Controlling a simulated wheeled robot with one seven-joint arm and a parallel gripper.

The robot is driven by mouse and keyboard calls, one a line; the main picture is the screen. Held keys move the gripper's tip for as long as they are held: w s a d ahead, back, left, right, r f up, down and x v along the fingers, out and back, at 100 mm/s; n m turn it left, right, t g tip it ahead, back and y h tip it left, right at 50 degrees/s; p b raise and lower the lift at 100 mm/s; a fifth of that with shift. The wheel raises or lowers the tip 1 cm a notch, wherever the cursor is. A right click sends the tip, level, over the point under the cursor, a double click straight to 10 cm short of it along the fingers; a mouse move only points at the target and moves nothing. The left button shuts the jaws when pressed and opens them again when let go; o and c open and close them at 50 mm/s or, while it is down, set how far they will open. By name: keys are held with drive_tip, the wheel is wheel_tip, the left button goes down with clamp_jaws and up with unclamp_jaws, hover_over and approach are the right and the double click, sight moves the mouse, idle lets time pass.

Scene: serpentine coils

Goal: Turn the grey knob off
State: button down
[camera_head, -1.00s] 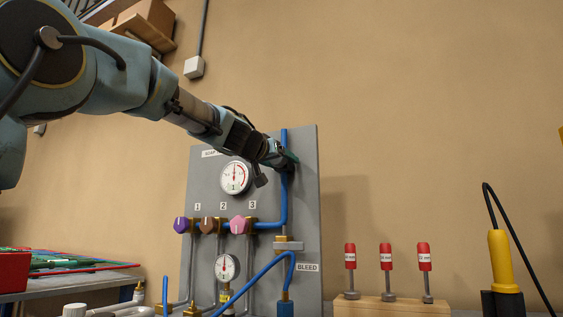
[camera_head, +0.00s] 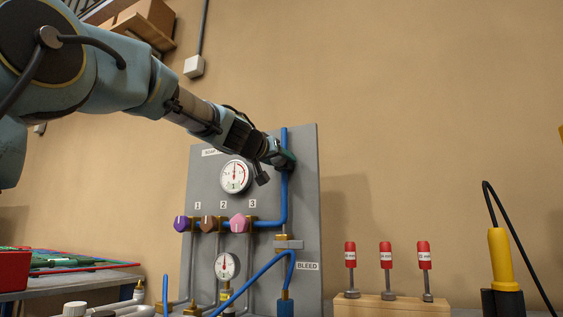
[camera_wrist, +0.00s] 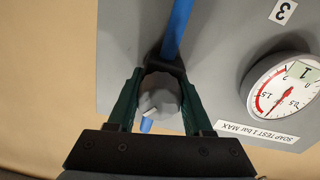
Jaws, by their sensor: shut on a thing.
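The grey knob (camera_wrist: 163,92) is a rounded grey piece on the blue pipe, seen in the wrist view between the two green fingers of my gripper (camera_wrist: 160,85). The fingers are shut on it from both sides. In the head view my gripper (camera_head: 285,160) is at the upper right of the grey panel (camera_head: 304,200), and it hides the knob there. The blue pipe (camera_head: 284,195) runs down from my gripper; it also shows in the wrist view (camera_wrist: 178,28).
Purple (camera_head: 181,223), brown (camera_head: 207,223) and pink (camera_head: 239,223) knobs sit in a row lower on the panel. A round gauge (camera_head: 235,176) is left of my gripper. Red-capped tools stand in a wooden block (camera_head: 390,306) at right. The wall right of the panel is clear.

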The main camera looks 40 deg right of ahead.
drive_tip(key=n+b, duration=0.1)
drive_tip(key=n, duration=0.2)
drive_tip(key=shift+n, duration=1.9)
drive_tip(key=shift+c, duration=1.6)
unclamp_jaws()
drive_tip(key=b+v, duration=0.4)
drive_tip(key=v, duration=0.6)
drive_tip(key=shift+s+a, duration=0.2)
drive_tip(key=shift+a, duration=0.15)
